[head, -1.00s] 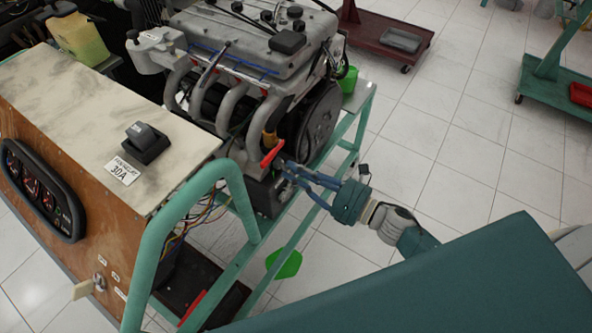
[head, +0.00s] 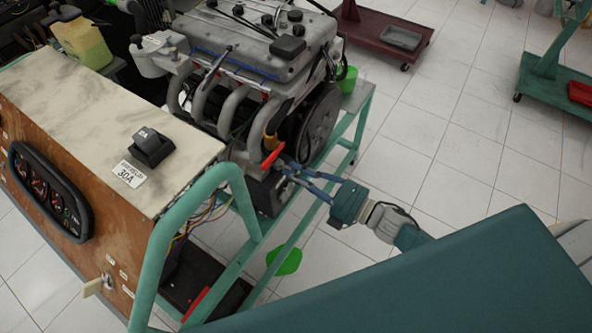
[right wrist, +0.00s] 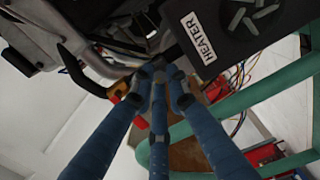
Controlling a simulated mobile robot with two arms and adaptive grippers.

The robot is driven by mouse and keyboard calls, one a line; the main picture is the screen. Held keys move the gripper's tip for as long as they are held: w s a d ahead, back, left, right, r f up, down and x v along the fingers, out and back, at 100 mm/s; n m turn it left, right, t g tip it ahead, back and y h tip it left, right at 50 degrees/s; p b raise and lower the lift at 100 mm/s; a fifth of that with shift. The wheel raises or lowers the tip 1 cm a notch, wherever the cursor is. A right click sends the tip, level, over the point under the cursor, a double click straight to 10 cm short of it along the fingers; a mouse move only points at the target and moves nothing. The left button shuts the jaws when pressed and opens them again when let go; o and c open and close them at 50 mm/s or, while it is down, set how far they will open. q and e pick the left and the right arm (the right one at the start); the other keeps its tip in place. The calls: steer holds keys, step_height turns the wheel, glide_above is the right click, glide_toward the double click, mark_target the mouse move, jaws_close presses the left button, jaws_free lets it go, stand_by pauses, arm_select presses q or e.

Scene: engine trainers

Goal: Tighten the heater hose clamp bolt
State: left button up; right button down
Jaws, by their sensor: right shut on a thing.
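My right gripper (head: 286,168) reaches from the right to the lower front of the engine (head: 255,45), beside the red lever-like part (head: 272,156). In the right wrist view its blue fingers (right wrist: 160,72) are closed together below the black box with the HEATER label (right wrist: 198,38). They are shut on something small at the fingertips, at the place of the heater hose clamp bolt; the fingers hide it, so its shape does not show. A dark hose-like part (right wrist: 82,78) curves at the left of the right wrist view. My left gripper is not in view.
A teal tube frame (head: 190,205) and the wooden panel box with gauges (head: 110,170) stand left of my right arm. A green cup (head: 347,80) stands on the engine stand. Tiled floor (head: 440,125) is open to the right.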

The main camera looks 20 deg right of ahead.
steer(key=shift+m+p, duration=0.5)
steer(key=shift+m, duration=1.8)
steer(key=c, duration=1.7)
jaws_free()
steer(key=v, duration=1.2)
